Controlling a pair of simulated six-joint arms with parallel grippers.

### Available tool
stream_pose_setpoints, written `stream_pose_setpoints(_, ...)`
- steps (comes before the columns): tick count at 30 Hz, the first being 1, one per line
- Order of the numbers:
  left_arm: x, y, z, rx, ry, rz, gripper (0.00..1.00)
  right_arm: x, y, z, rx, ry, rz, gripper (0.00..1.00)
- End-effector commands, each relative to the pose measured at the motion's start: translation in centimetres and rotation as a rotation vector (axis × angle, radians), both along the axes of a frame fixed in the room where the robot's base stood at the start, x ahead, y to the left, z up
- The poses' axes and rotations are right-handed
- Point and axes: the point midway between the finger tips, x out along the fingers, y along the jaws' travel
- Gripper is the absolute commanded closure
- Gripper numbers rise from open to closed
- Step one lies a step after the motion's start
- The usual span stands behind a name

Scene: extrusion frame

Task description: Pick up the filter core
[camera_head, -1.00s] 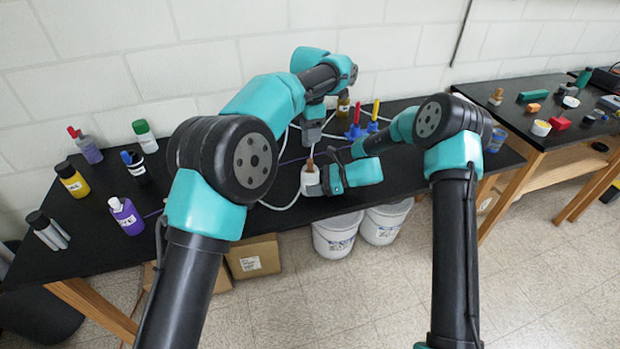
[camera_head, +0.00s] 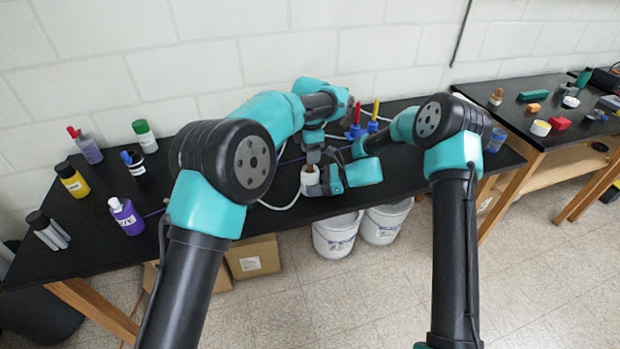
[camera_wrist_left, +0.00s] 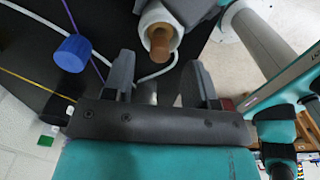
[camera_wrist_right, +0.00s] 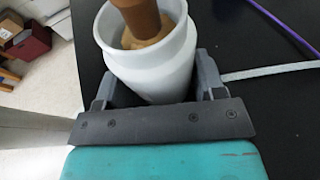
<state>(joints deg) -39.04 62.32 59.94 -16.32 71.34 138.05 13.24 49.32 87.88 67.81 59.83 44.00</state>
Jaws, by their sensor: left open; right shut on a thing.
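The filter core (camera_wrist_right: 140,22) is a brown-tan rod standing up out of the open mouth of a white cylindrical housing (camera_wrist_right: 148,68). In the left wrist view the core (camera_wrist_left: 161,44) shows end-on inside the housing's rim. My right gripper (camera_head: 322,184) is shut on the housing's sides, with a finger on each side in the right wrist view. My left gripper (camera_head: 313,152) is open just above the housing in the head view. Its two fingers are apart in the left wrist view, with the core beyond and between them; contact with the core is not visible.
Blue-based tools with red (camera_head: 356,118) and yellow (camera_head: 375,116) handles stand behind the grippers. A pale hose (camera_head: 282,206) loops on the black bench (camera_head: 95,220). Several bottles, one purple (camera_head: 126,216), stand at the left. White buckets (camera_head: 336,236) sit below the front edge.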

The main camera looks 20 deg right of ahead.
Motion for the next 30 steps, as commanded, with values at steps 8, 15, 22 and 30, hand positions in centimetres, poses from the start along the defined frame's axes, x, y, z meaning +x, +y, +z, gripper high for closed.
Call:
stream_pose_setpoints(8, -0.1, 0.1, -3.7, 0.001, 0.003, -0.001, 0.48, 0.0, 0.0, 0.0, 0.000, 0.000, 0.000, 0.50)
stream_pose_setpoints(15, 0.0, 0.0, -4.1, -0.002, 0.001, -0.001, 0.48, 0.0, 0.0, 0.0, 0.000, 0.000, 0.000, 0.50)
stream_pose_setpoints(22, 0.0, 0.1, -4.1, -0.001, 0.001, -0.001, 0.48, 0.0, 0.0, 0.0, 0.000, 0.000, 0.000, 0.50)
stream_pose_setpoints(30, 0.0, 0.1, -4.1, -0.001, 0.002, -0.001, 0.66, 0.0, 0.0, 0.0, 0.000, 0.000, 0.000, 0.50)
